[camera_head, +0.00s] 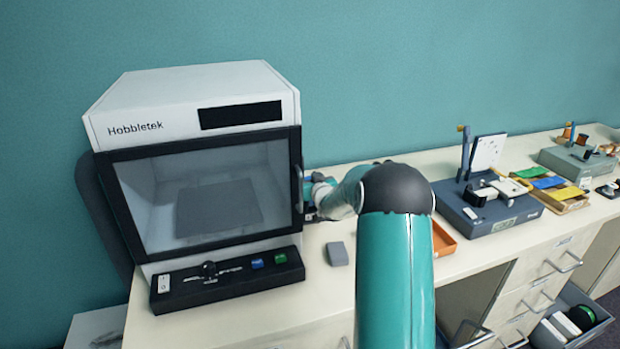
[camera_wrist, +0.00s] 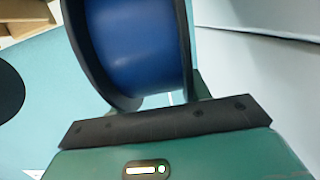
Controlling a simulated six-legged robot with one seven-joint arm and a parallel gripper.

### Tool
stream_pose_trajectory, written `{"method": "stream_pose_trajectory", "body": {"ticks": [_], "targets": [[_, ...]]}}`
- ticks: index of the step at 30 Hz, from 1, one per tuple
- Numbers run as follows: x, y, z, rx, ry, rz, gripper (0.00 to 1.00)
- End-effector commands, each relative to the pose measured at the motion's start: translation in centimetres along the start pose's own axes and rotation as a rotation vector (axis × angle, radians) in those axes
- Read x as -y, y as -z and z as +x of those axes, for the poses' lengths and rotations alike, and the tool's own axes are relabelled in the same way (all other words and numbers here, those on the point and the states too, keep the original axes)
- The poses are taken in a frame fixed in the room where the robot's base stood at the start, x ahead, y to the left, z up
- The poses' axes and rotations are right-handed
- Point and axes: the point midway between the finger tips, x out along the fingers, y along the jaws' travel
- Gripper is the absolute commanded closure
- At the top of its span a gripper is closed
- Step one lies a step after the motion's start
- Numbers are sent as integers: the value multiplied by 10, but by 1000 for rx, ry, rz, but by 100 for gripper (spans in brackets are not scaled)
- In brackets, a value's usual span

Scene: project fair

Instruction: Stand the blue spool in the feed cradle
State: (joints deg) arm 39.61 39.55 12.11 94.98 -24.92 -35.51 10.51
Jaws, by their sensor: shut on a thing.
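The blue spool (camera_wrist: 140,45), with dark flanges, fills the upper middle of the wrist view, right up against my gripper (camera_wrist: 165,112). My gripper is shut on it; the exact contact of the fingers is mostly hidden by the spool and the dark bar. In the head view my gripper (camera_head: 316,191) is small and beside the right side of the white Hobbletek machine (camera_head: 190,92), largely hidden by my arm. The spool cannot be made out clearly there. I cannot make out the feed cradle; the machine's right side is hidden.
The machine's dark-framed door (camera_head: 215,195) is shut, with its handle on the right. A small grey block (camera_head: 337,254) lies on the bench (camera_head: 325,315). An orange tray (camera_head: 443,240) and a blue-grey device (camera_head: 500,211) stand to the right. An open drawer (camera_head: 566,318) juts out at lower right.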

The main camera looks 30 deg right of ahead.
Motion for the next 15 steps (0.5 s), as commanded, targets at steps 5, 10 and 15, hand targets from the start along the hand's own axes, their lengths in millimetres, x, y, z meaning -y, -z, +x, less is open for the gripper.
{"method": "stream_pose_trajectory", "body": {"ticks": [5,10,15], "targets": [[0,1,0,-1,0,0,31],[0,1,0,-1,0,0,31],[0,5,-1,-2,0,0,31]]}}
